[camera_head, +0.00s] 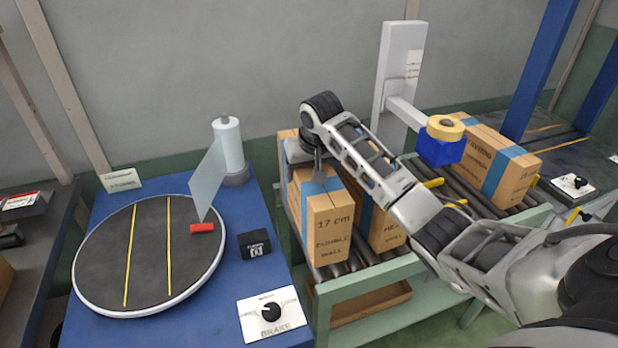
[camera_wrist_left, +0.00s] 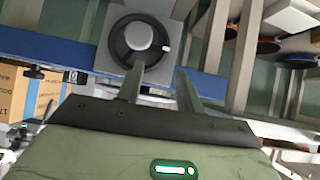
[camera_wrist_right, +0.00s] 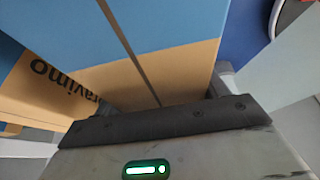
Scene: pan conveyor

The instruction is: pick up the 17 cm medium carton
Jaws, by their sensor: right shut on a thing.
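A brown carton (camera_head: 330,225) marked "17 cm", with blue tape over its top, stands upright at the left end of the roller conveyor in the head view. The smaller print below is hard to read. My right gripper (camera_head: 319,172) reaches onto its top from above and is shut on it. In the right wrist view the taped carton (camera_wrist_right: 165,45) fills the space between the fingers; their tips are hidden. Whether its base is off the rollers, I cannot tell. My left gripper (camera_wrist_left: 160,85) shows only in the left wrist view, open and empty.
More cartons (camera_head: 390,232) stand close on the right and behind. The conveyor (camera_head: 350,262) runs right to further taped cartons (camera_head: 490,165). A blue table (camera_head: 225,275) on the left bears a round turntable (camera_head: 150,250), a brake knob box (camera_head: 272,312) and a white cylinder (camera_head: 228,145).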

